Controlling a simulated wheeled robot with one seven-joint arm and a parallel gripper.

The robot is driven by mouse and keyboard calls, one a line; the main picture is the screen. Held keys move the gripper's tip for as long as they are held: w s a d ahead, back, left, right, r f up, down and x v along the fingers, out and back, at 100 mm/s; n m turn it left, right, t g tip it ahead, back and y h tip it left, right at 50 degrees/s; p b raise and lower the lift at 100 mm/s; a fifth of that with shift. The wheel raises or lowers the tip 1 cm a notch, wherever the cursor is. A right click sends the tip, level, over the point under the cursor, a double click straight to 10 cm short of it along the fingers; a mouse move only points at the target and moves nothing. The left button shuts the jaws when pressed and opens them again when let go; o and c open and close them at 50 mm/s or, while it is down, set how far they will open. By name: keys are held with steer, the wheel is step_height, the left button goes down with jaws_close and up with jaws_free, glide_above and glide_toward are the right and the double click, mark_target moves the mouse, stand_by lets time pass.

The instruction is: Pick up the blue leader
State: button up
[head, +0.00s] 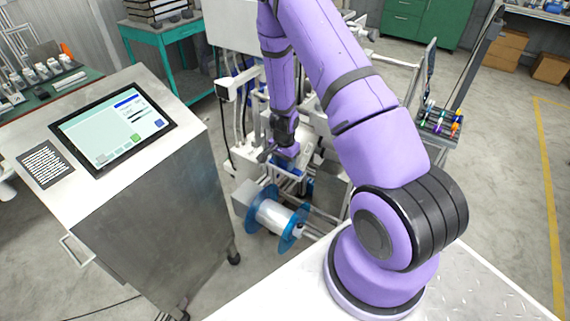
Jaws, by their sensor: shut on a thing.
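My gripper (277,157) hangs from my purple arm, pointing down at the machine in the middle of the head view. It is shut on the blue leader (289,170), a small blue piece showing just below the fingers. The fingers and my wrist cover part of it, and its full length cannot be made out. A film reel (274,217) with blue flanges and a pale wound core sits just below, on the machine's lower front.
A steel console (150,215) with a touchscreen (115,128) stands close on the left. White machine frames and rollers surround my gripper. A small rack (440,123) of coloured items is on the right. Open floor (500,170) lies to the right.

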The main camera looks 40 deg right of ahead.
steer(key=shift+r, duration=0.1)
steer(key=shift+r, duration=0.55)
steer(key=s+a, duration=0.2)
steer(key=a, duration=0.3)
steer(key=s+d+f, duration=0.1)
steer(key=s+d, duration=0.1)
steer(key=s, duration=0.5)
steer(key=s+d+f, duration=0.1)
steer(key=s+d, duration=0.2)
steer(key=s, duration=0.5)
steer(key=shift+d+f, duration=0.15)
steer(key=w+a+f, duration=0.1)
steer(key=w+a, duration=0.2)
steer(key=a, duration=0.8)
steer(key=shift+a+f, duration=0.25)
steer(key=shift+f, duration=0.15)
stand_by(1.3)
steer(key=shift+a, duration=0.15)
